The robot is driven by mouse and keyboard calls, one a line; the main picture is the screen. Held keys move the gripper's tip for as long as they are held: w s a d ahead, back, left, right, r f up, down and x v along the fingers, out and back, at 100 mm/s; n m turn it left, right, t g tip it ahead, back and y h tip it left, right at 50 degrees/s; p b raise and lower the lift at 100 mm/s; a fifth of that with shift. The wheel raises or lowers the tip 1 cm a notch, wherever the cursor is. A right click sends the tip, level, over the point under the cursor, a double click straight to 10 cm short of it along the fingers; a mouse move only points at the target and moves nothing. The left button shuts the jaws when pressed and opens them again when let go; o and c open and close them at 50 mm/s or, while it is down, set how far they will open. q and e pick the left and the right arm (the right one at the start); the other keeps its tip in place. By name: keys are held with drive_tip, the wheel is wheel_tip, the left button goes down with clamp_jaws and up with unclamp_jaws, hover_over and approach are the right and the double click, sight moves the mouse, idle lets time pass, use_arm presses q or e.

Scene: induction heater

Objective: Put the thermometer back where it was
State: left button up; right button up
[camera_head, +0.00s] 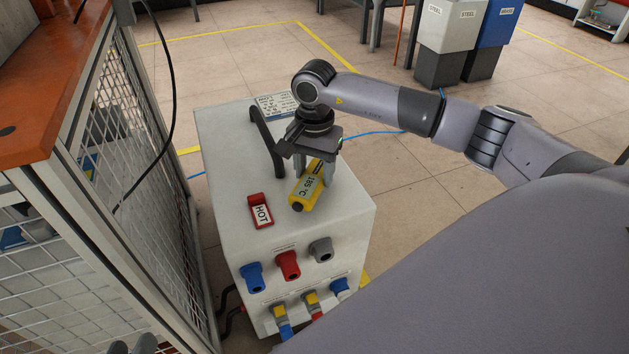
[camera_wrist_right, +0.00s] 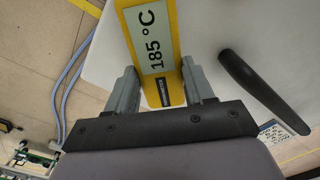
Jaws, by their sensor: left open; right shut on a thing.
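The yellow thermometer (camera_head: 296,202) has a grey display reading 185 °C. It is at the white heater cabinet's (camera_head: 225,150) top, right of the red HOT sign (camera_head: 261,211). My right gripper (camera_head: 313,183) comes down over it, shut on its body. In the right wrist view the thermometer (camera_wrist_right: 152,38) sits between the two grey fingers of the right gripper (camera_wrist_right: 160,85). I cannot tell whether it touches the cabinet top. Dark tips of my left gripper (camera_head: 131,347) show at the bottom left edge, apart and empty; the rest is out of view.
A black handle (camera_head: 266,142) and a printed label (camera_head: 276,104) are on the cabinet top. Coloured sockets and plugs are on its front. An orange-topped bench with mesh sides (camera_head: 60,120) stands close on the left. Bins (camera_head: 450,30) stand far back.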

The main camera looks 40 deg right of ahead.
wheel_tip(320, 180, down, 3)
drive_tip(key=shift+r+b, duration=0.2)
drive_tip(key=shift+b, duration=0.1)
use_arm(q)
drive_tip(key=shift+a, duration=0.3)
use_arm(e)
drive_tip(key=o, duration=1.1)
drive_tip(key=shift+o, duration=0.2)
